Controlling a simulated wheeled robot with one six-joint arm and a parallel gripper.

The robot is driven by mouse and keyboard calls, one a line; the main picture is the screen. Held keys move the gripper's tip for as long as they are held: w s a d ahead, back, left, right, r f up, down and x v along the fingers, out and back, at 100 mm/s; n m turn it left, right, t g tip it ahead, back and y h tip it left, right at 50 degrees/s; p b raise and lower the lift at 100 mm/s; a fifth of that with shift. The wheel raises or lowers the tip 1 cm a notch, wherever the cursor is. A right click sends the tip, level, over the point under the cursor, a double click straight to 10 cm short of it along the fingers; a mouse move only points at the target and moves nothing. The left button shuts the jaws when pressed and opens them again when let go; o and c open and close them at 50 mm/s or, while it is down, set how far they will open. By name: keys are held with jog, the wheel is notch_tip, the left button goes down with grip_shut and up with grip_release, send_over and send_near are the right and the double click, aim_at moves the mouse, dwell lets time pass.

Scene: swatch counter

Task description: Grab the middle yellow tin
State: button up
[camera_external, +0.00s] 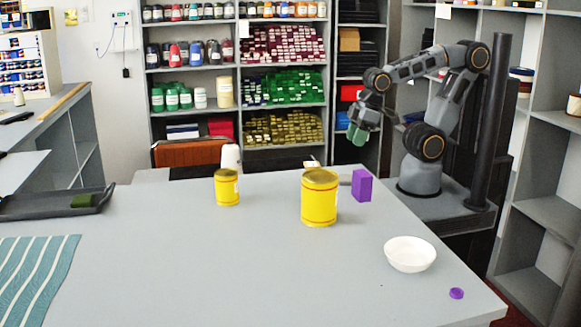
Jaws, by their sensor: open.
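Two yellow tins stand upright on the grey table. The larger tin (320,200), with thin red bands, is near the middle of the table. The smaller tin (227,188) stands to its left and a little farther back. I see no third yellow tin on the table, so I cannot tell which one is the middle one. My gripper (357,136) is open and empty, with greenish fingertips pointing down. It hangs in the air, higher in the picture than the larger tin and to its right, apart from both tins.
A purple block (362,186) stands just right of the larger tin. A white bowl (410,262) and a small purple disc (456,293) lie at the right. A white cylinder (231,157) stands behind the smaller tin. A dark tray (40,207) and striped cloth (35,275) are left. The front middle is clear.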

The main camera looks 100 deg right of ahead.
aim_at(321, 195)
jog(key=shift+o, duration=0.3)
